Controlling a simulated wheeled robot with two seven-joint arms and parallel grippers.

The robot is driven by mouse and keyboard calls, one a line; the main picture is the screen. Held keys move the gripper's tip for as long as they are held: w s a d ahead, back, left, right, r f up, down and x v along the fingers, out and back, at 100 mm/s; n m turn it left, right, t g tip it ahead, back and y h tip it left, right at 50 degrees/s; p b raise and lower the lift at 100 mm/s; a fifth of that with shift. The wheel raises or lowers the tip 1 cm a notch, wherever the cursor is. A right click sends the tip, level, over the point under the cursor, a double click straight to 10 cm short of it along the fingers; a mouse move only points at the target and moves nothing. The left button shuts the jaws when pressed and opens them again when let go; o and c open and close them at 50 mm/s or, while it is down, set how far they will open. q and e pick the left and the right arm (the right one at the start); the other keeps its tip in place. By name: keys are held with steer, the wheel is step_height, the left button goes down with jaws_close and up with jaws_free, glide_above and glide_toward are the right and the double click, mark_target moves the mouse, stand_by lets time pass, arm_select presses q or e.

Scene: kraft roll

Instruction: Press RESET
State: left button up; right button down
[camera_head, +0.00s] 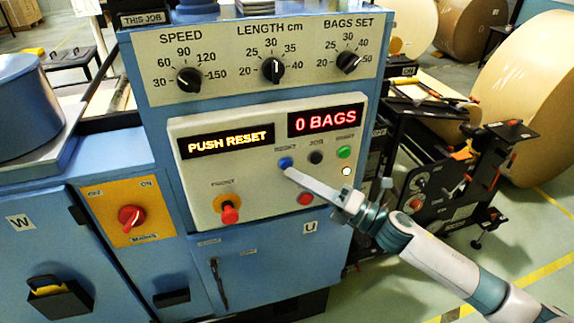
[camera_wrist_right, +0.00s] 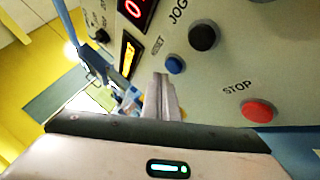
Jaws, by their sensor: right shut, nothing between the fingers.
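The blue RESET button (camera_head: 285,162) is on the light control panel (camera_head: 187,170), left of the black JOG button (camera_head: 316,157). It also shows in the wrist view (camera_wrist_right: 175,65). My right gripper (camera_head: 291,173) is shut and empty, its tip just below the RESET button in the head view. In the wrist view the shut fingers (camera_wrist_right: 161,80) end close beside the blue button; I cannot tell whether they touch the panel. The left display (camera_head: 227,141) reads PUSH RESET and the right display (camera_head: 325,117) reads 0 BAGS. My left gripper is not in view.
A green button (camera_head: 344,152), a lit white lamp (camera_head: 346,171) and a red STOP button (camera_wrist_right: 257,110) are nearby on the panel. A red knob (camera_head: 230,214) sticks out lower left. A black machine frame (camera_head: 440,170) and large kraft rolls (camera_head: 535,100) stand to the right.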

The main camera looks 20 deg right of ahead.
steer(key=shift+w, duration=0.1)
stand_by(0.6)
steer(key=shift+w, duration=0.3)
steer(key=shift+w, duration=0.45)
stand_by(1.1)
steer(key=shift+s, duration=0.85)
steer(key=shift+s, duration=0.1)
steer(key=shift+s+d, duration=0.1)
steer(key=shift+s, duration=2.3)
